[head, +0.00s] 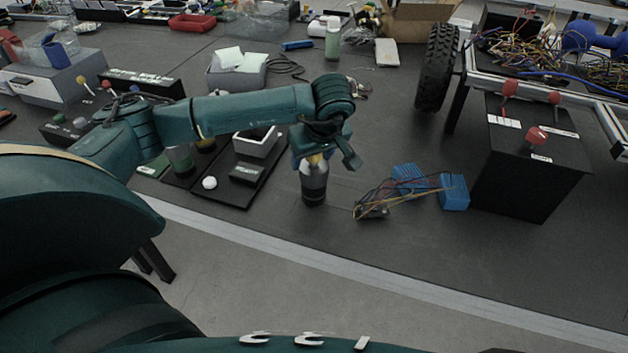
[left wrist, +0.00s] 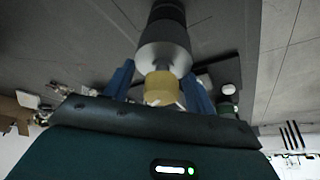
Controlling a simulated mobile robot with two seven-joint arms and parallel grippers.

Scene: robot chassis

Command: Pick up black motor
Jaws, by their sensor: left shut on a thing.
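The black motor (head: 314,188) stands upright on the dark table, a dark cylinder with a grey and yellow upper end. My left gripper (head: 314,160) comes down over it from above and is shut on its upper end. In the left wrist view the motor (left wrist: 165,40) shows a black far end, a grey middle and a yellow band. The blue fingers of my left gripper (left wrist: 160,88) sit on both sides of the yellow band. My right gripper is not in view.
Blue blocks with wires (head: 453,192) lie right of the motor. A black box with red knobs (head: 525,175) stands farther right. A black tray (head: 232,193) with a white box (head: 257,143) is at the left. The table's front edge is close to the motor.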

